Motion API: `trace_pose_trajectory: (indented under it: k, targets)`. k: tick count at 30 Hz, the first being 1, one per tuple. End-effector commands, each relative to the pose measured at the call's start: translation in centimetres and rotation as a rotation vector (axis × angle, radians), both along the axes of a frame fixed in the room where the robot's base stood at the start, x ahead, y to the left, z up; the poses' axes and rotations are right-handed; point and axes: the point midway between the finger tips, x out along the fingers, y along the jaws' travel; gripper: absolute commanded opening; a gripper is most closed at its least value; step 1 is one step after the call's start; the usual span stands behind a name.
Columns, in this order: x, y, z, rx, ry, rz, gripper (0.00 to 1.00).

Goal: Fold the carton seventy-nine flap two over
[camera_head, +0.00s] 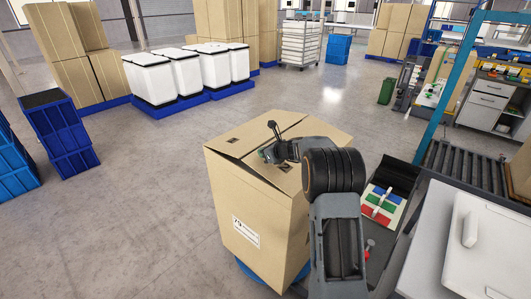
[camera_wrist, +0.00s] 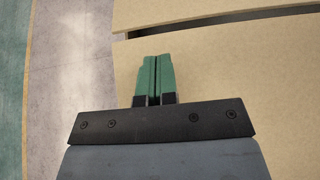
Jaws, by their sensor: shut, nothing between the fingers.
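A tall cardboard carton (camera_head: 245,205) stands in front of me with a white label on its near side. Its top flaps lie close to level, and the left flap (camera_head: 232,142) is slightly raised at its edge. My gripper (camera_head: 264,154) is over the top of the carton, near its left part. In the wrist view my gripper (camera_wrist: 154,60) has its green fingers together, with nothing between them, above a tan flap (camera_wrist: 230,70). A dark gap runs between this flap and another flap (camera_wrist: 200,12). I cannot tell whether the fingertips touch the cardboard.
A roller conveyor (camera_head: 465,185) and a pale table (camera_head: 425,265) stand to the right. Blue crates (camera_head: 60,130) are at the left. White bins (camera_head: 155,78) and stacked boxes stand behind. The floor left of the carton is clear.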

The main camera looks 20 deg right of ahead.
Motion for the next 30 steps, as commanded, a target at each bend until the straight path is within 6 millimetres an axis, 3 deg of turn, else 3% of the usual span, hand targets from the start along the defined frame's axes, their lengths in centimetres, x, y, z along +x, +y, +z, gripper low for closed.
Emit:
trace_pose_trajectory:
  k: [19, 23, 30]
  targets:
    - [0.0, 0.0, 0.2, 0.000, 0.000, 0.000, 0.00]
    - [-0.1, -0.1, 1.1, -0.001, 0.000, 0.000, 0.00]
    - [-0.3, -0.2, 4.4, -0.001, -0.001, 0.003, 0.00]
